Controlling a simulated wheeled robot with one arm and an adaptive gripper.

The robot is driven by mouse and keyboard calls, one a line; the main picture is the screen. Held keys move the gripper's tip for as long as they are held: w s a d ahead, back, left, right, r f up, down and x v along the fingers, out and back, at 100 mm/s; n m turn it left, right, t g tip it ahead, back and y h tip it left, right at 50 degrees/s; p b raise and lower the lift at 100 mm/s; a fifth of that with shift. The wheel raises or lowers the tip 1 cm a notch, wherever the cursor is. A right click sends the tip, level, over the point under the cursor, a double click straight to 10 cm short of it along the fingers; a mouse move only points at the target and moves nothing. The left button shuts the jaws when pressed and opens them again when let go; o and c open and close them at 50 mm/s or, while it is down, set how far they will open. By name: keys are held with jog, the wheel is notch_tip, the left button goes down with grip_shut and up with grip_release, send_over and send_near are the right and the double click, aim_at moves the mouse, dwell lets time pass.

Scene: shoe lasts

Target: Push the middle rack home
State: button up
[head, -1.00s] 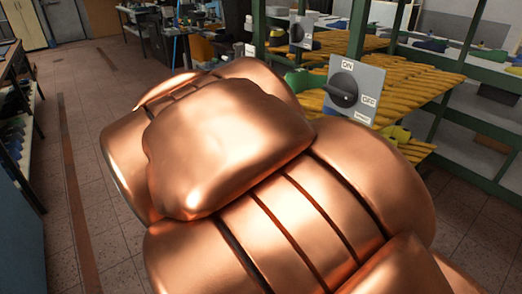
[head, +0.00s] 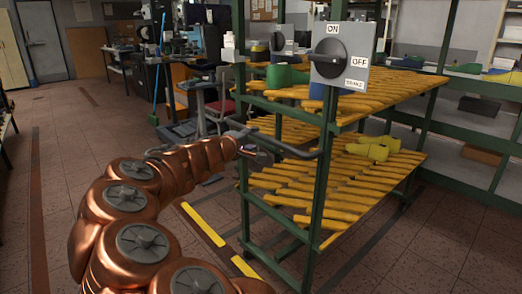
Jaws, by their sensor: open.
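A green-framed rack (head: 318,200) with yellow slatted shelves stands at the centre right. A grey panel (head: 342,57) with a black knob and ON and OFF labels is on its near post; its lower label seems to read TRAK2. A dark push bar (head: 300,153) sticks out from the rack's near end. Yellow shoe lasts (head: 374,149) lie on the lower shelf; a green one (head: 287,76) is on the upper shelf. My gripper (head: 262,157) is open, close to the bar at the end of my copper arm. I cannot tell whether it touches the bar.
Yellow floor strips (head: 204,224) lie left of the rack's base. A second switch panel (head: 283,40) shows behind. Green shelving (head: 480,150) stands at the right. A chair (head: 215,105) and workbenches are at the back. Tiled floor at the left is clear.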

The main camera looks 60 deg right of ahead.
aim_at(259, 137)
jog(key=shift+w+d+f, duration=0.3)
jog(key=shift+d+f, duration=0.15)
jog(key=shift+f, duration=0.1)
jog(key=shift+b+x, duration=0.55)
jog(key=shift+x, duration=3.15)
jog(key=shift+r, duration=0.15)
jog(key=shift+c, duration=0.4)
grip_shut()
